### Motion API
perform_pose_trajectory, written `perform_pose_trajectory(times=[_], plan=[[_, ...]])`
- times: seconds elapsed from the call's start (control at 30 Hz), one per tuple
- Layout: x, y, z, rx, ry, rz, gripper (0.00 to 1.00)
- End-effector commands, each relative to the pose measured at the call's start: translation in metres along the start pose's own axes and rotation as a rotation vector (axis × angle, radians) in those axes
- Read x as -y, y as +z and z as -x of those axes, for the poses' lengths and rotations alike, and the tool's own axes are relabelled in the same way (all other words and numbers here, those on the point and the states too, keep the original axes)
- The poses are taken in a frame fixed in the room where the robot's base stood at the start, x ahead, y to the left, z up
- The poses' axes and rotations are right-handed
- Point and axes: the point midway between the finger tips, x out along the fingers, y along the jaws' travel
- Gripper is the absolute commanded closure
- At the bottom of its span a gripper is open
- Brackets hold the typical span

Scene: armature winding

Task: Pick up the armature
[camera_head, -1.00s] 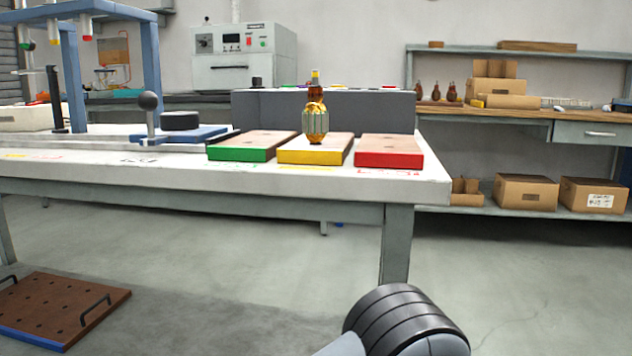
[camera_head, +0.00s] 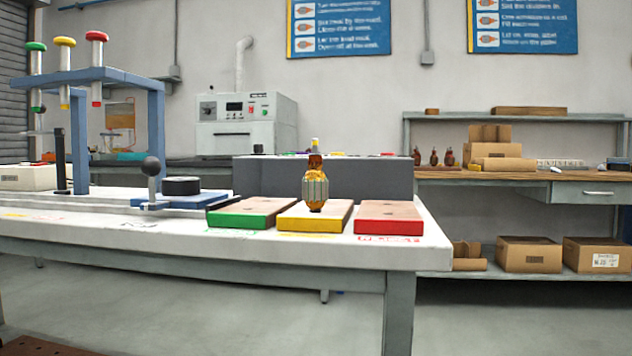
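The armature (camera_head: 315,186) stands upright on the yellow-edged block (camera_head: 314,218) on the white workbench (camera_head: 250,246). It has a grey ribbed middle, copper-coloured windings and a yellow tip. A green-edged block (camera_head: 250,213) lies to its left and a red-edged block (camera_head: 389,218) to its right, both with bare tops. My gripper is not in view.
A grey box-like riser (camera_head: 357,182) stands close behind the armature. A blue frame (camera_head: 157,130) with coloured hanging rods and a black-knobbed lever (camera_head: 151,168) are at the left. Open floor lies in front at the right. A shelf with cardboard boxes (camera_head: 529,254) stands behind right.

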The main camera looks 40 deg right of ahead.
Motion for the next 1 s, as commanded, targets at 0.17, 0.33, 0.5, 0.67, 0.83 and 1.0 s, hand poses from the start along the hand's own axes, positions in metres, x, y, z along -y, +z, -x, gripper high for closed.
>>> perform_pose_trajectory(times=[0.17, 0.33, 0.5, 0.67, 0.83, 1.0], plan=[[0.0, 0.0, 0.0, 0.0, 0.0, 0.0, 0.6], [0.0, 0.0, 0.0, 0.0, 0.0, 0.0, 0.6], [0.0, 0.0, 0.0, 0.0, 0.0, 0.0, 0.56], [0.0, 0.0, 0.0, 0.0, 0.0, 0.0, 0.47], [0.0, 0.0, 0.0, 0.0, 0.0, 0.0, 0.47], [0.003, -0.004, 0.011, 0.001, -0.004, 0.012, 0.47]])
